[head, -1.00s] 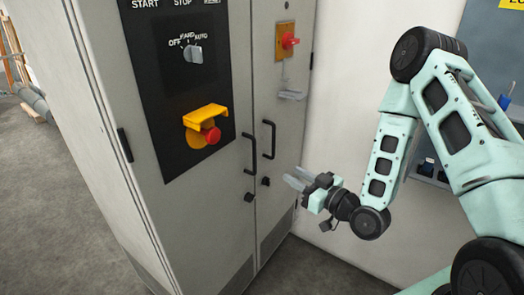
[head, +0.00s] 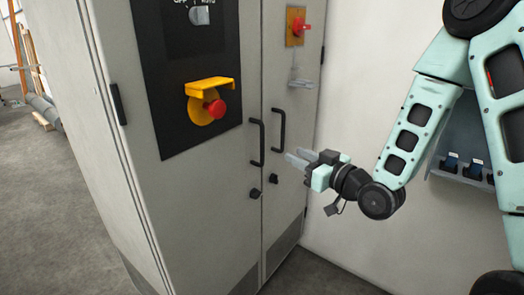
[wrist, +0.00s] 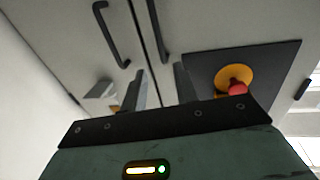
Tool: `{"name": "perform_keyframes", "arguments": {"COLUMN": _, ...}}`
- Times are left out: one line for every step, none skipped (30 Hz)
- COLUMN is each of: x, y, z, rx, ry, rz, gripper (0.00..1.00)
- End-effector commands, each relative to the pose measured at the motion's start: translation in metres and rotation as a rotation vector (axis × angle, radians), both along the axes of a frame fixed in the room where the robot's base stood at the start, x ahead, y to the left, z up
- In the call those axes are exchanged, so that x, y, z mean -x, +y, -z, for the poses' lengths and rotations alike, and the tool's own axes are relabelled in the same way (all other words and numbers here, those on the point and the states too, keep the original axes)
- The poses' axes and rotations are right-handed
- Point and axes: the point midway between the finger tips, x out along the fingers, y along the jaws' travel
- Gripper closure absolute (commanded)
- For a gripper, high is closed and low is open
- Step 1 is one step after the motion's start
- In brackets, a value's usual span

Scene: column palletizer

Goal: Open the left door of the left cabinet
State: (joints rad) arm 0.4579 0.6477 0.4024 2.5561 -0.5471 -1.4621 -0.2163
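The grey cabinet has two closed doors. Its left door (head: 190,210) carries a black panel and a vertical black bar handle (head: 257,142) near the centre seam. The right door (head: 290,190) has a similar handle (head: 278,130) just across the seam. Both handles also show in the wrist view, where the left door's handle (wrist: 158,32) is nearer the red button and the right door's handle (wrist: 108,36) is on the other side of the seam. My gripper (head: 298,158) is open and empty, just right of the handles in the head view. Its fingers (wrist: 162,85) are apart, with no contact visible.
A red emergency button (head: 215,108) under a yellow guard juts from the left door. A red switch (head: 301,27) and a small ledge (head: 301,83) are on the right door. A white wall (head: 365,80) stands to the right.

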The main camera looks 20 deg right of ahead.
Motion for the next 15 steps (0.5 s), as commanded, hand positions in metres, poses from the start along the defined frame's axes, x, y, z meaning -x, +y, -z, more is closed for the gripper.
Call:
{"name": "perform_keyframes", "arguments": {"x": -0.008, "y": 0.003, "z": 0.006, "rx": 0.003, "ry": -0.009, "rz": -0.002, "gripper": 0.7}}
{"name": "perform_keyframes", "arguments": {"x": -0.012, "y": 0.005, "z": 0.006, "rx": 0.004, "ry": -0.008, "rz": -0.002, "gripper": 0.7}}
{"name": "perform_keyframes", "arguments": {"x": -0.017, "y": 0.007, "z": 0.006, "rx": 0.003, "ry": -0.009, "rz": -0.001, "gripper": 0.7}}
{"name": "perform_keyframes", "arguments": {"x": -0.02, "y": 0.009, "z": 0.005, "rx": 0.003, "ry": -0.009, "rz": -0.002, "gripper": 0.7}}
{"name": "perform_keyframes", "arguments": {"x": -0.023, "y": 0.011, "z": 0.005, "rx": 0.003, "ry": -0.009, "rz": -0.002, "gripper": 0.7}}
{"name": "perform_keyframes", "arguments": {"x": -0.028, "y": 0.013, "z": 0.004, "rx": 0.0, "ry": -0.008, "rz": 0.0, "gripper": 0.7}}
{"name": "perform_keyframes", "arguments": {"x": -0.035, "y": 0.016, "z": -0.001, "rx": -0.002, "ry": -0.004, "rz": -0.001, "gripper": 0.7}}
{"name": "perform_keyframes", "arguments": {"x": -0.041, "y": 0.019, "z": -0.002, "rx": -0.002, "ry": -0.005, "rz": -0.003, "gripper": 0.7}}
{"name": "perform_keyframes", "arguments": {"x": -0.049, "y": 0.023, "z": -0.002, "rx": -0.003, "ry": -0.002, "rz": -0.003, "gripper": 0.7}}
{"name": "perform_keyframes", "arguments": {"x": -0.054, "y": 0.026, "z": -0.002, "rx": -0.003, "ry": -0.003, "rz": -0.002, "gripper": 0.7}}
{"name": "perform_keyframes", "arguments": {"x": -0.06, "y": 0.028, "z": -0.002, "rx": -0.003, "ry": -0.004, "rz": -0.001, "gripper": 0.7}}
{"name": "perform_keyframes", "arguments": {"x": -0.068, "y": 0.032, "z": -0.002, "rx": -0.002, "ry": -0.002, "rz": -0.002, "gripper": 0.7}}
{"name": "perform_keyframes", "arguments": {"x": -0.074, "y": 0.034, "z": -0.002, "rx": -0.002, "ry": -0.004, "rz": -0.002, "gripper": 0.7}}
{"name": "perform_keyframes", "arguments": {"x": -0.079, "y": 0.037, "z": -0.002, "rx": -0.003, "ry": -0.003, "rz": -0.001, "gripper": 0.7}}
{"name": "perform_keyframes", "arguments": {"x": -0.086, "y": 0.04, "z": -0.002, "rx": -0.002, "ry": -0.002, "rz": -0.001, "gripper": 0.7}}
